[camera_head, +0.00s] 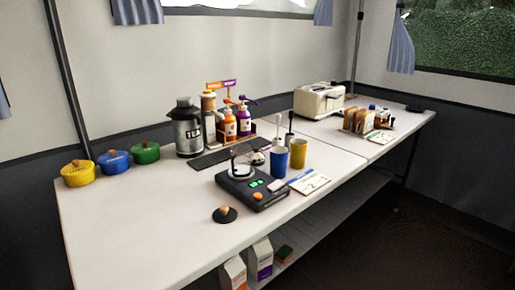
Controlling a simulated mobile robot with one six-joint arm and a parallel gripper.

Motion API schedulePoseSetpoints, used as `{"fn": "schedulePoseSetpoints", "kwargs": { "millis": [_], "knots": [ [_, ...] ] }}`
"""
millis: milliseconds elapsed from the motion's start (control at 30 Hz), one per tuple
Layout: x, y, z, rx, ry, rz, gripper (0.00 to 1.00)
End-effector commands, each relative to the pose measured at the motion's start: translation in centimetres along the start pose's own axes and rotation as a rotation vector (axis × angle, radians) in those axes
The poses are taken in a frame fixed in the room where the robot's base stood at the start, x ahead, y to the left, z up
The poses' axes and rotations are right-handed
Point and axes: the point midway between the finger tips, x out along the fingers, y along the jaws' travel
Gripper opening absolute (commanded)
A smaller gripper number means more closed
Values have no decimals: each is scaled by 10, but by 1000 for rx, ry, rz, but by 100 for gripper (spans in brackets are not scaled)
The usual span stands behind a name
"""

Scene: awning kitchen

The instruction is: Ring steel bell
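No object is plainly readable as a steel bell at this size. A small shiny, silvery rounded thing (241,167) sits at the back left of a dark box with green lights (262,197) on the white table. Another small pale rounded thing (258,157) is just behind it. I cannot tell whether either is the bell. A black disc with an orange knob (225,214) lies near the table's front edge. My gripper is not in view.
Blue (279,163) and yellow (298,153) cups stand beside the dark box. A steel flask (187,130), sauce bottles (243,118) and a toaster (319,100) stand behind. Three lidded pots, including a blue one (114,162), line the left back. The table's front left (130,225) is clear.

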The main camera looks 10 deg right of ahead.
Motion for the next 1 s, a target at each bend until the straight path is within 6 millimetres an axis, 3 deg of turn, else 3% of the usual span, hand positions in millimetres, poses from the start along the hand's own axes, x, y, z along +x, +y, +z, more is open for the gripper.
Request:
{"fn": "schedulePoseSetpoints", "kwargs": {
  "millis": [33, 167, 1000],
  "knots": [
    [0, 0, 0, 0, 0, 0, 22],
    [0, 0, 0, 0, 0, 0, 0],
    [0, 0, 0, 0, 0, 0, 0]
  ]
}}
